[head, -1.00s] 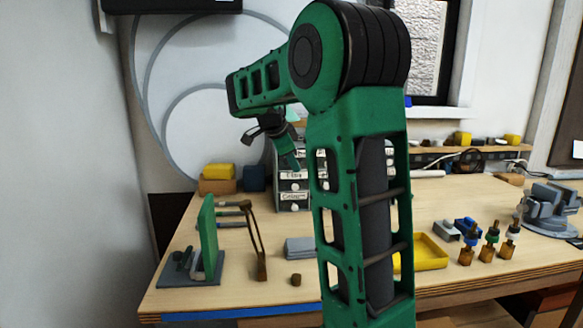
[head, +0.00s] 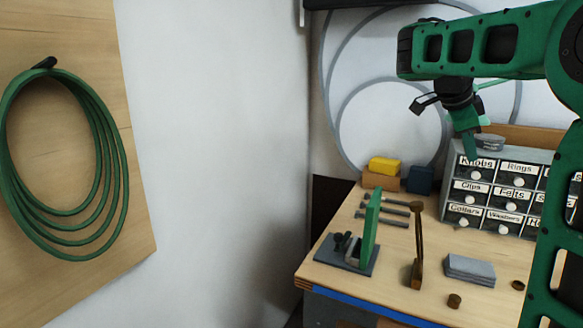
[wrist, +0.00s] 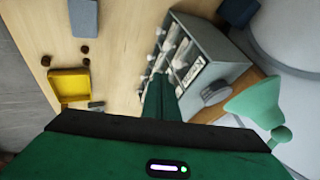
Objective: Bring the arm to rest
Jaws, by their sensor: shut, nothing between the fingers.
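My green arm reaches in from the right of the head view and is raised above the bench. My gripper (head: 470,154) hangs from its end, pointing down, in front of the upper left corner of the drawer cabinet (head: 541,158) in that picture. In the wrist view its fingers (wrist: 158,92) are together with nothing between them, and the cabinet (wrist: 213,55) lies just beyond them. I cannot tell the exact gap between fingers and cabinet. The upper arm is partly cut off at the right edge of the head view.
The wooden bench (head: 340,275) carries a green upright plate on a grey base (head: 340,254), a brown stand (head: 417,260) and grey blocks (head: 469,269). The wrist view shows a yellow tray (wrist: 54,82) and a mint-green lampshade (wrist: 256,98). A coiled green hose (head: 20,205) hangs at left.

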